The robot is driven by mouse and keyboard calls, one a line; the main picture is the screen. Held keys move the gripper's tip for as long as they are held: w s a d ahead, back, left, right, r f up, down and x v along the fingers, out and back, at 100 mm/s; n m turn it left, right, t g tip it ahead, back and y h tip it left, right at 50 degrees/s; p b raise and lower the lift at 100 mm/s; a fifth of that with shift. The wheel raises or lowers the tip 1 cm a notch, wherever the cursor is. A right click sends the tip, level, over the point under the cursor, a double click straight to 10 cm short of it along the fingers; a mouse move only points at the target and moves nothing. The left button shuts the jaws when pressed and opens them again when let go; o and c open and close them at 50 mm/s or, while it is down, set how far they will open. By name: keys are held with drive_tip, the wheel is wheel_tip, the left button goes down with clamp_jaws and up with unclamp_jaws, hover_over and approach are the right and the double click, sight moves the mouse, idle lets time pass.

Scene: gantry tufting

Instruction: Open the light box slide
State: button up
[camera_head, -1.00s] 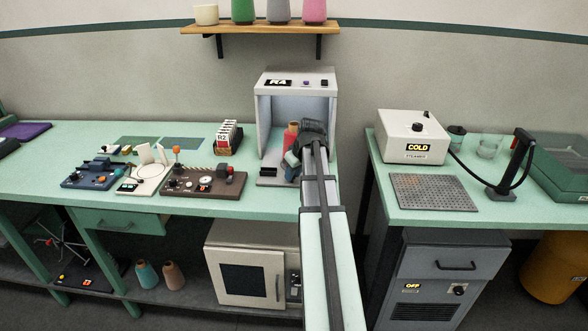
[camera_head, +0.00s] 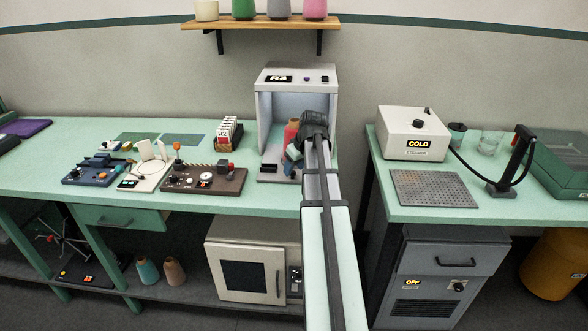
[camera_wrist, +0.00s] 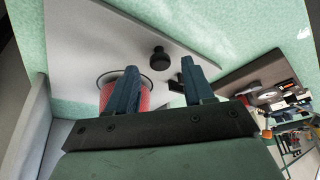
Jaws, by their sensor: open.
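The light box (camera_head: 296,78) is a grey open-fronted cabinet labelled R4 at the back of the green bench. My gripper (camera_head: 291,157) is at its open front, with the fingers apart and nothing seen between them. In the wrist view my gripper (camera_wrist: 160,66) has its two blue fingers spread above the grey base panel (camera_wrist: 85,45). A round black knob (camera_wrist: 160,57) stands on this panel, in line with the gap between the fingertips. I cannot tell whether the fingers touch it. Which part is the slide is not clear.
A red cone (camera_head: 291,131) stands inside the light box, close to my gripper; it also shows behind the left finger in the wrist view (camera_wrist: 112,96). A card rack (camera_head: 229,133) and a brown control panel (camera_head: 205,180) stand to the left.

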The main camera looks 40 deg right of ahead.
drive_tip(key=v, duration=1.2)
drive_tip(key=shift+s+r, duration=0.1)
drive_tip(key=shift+r, duration=0.05)
